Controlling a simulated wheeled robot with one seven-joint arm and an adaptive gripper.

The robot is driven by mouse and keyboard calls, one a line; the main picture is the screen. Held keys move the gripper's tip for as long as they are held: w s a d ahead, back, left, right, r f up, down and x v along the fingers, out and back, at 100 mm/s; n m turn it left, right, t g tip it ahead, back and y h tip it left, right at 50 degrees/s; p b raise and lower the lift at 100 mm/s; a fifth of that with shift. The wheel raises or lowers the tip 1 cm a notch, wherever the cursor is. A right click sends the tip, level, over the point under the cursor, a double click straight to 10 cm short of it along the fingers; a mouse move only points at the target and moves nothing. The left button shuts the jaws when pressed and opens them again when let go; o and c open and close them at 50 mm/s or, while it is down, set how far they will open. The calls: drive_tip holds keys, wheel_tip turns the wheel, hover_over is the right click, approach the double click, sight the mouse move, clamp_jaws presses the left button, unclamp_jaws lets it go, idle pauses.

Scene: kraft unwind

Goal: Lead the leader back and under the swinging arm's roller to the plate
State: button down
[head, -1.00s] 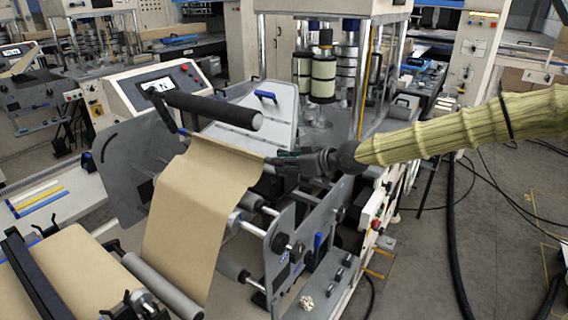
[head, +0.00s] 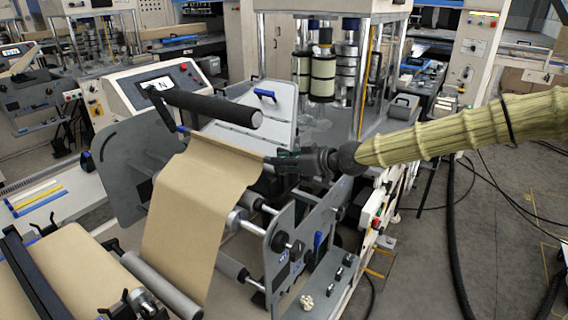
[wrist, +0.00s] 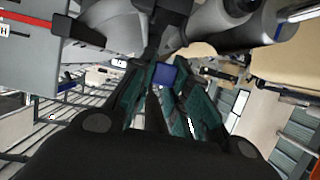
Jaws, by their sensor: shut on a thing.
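The leader (head: 193,205) is a wide tan kraft web. It rises from the lower roller (head: 162,288) and bends over near its top edge, left of my gripper. My gripper (head: 270,158) is shut on the leader's edge at the upper right corner. The plate cannot be told for sure.
Grey side plates (head: 125,165) stand left of the web, with another side plate (head: 300,235) and its shafts at the right. A control panel (head: 160,85) is behind the black roller. A kraft roll (head: 60,275) lies at lower left. Open floor (head: 430,260) is at the right.

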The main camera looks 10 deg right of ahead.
drive_tip(key=shift+f, duration=0.15)
drive_tip(key=shift+f+b, duration=0.75)
drive_tip(key=shift+f, duration=0.7)
idle(0.5)
drive_tip(key=shift+f+b, duration=0.9)
drive_tip(key=shift+f, duration=0.65)
idle(0.4)
drive_tip(key=c, duration=1.3)
unclamp_jaws()
